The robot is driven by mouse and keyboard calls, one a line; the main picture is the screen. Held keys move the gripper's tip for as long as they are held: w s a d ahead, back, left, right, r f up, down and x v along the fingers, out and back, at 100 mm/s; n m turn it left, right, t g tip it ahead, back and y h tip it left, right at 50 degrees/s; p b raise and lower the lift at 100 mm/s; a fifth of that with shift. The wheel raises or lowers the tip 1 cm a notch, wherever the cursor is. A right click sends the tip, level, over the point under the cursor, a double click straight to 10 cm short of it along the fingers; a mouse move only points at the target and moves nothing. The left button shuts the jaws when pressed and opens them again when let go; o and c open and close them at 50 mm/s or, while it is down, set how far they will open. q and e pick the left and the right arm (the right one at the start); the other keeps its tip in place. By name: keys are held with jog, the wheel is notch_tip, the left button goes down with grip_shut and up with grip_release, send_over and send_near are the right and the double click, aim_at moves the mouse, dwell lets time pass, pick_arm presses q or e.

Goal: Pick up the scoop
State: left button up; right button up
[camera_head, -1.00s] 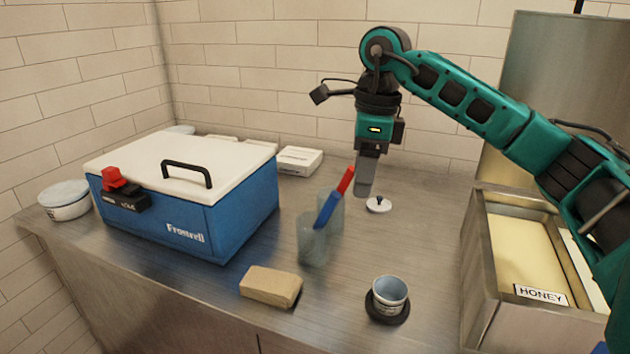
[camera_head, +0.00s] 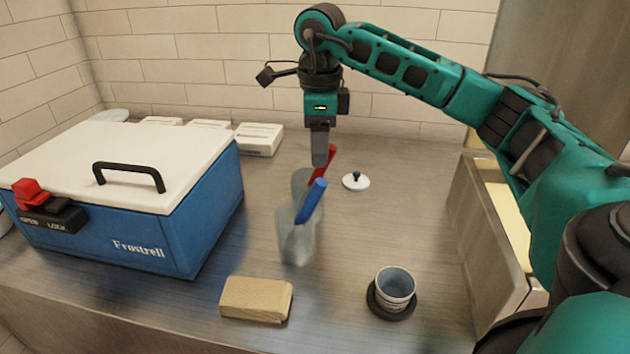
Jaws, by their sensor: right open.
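Two handled tools, a red one (camera_head: 330,160) and a blue one (camera_head: 312,200), lean upright on the counter. They stand in or are part of translucent grey containers, one behind the other; the rear one (camera_head: 299,182) is partly covered by the front one (camera_head: 297,243). I cannot tell which is the scoop. My right gripper (camera_head: 320,160) points straight down, open, with its fingertips beside the top of the red handle in the picture. Whether they touch is not clear. Nothing shows between the fingers. My left gripper is not in view.
A blue cooler (camera_head: 200,215) with a white lid stands at the left. A tan block (camera_head: 257,299) lies in front. A cup (camera_head: 395,287) sits on a dark coaster, and a small white lid (camera_head: 356,182) lies behind it. A metal bin (camera_head: 480,225) stands at the right.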

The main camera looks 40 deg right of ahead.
jog(key=f, duration=0.2)
jog(key=d+f, duration=0.1)
jog(key=f, duration=0.2)
jog(key=shift+w+d, duration=0.1)
jog(key=shift+f, duration=0.35)
jog(key=shift+c, duration=0.2)
jog(key=shift+f, duration=0.1)
grip_shut()
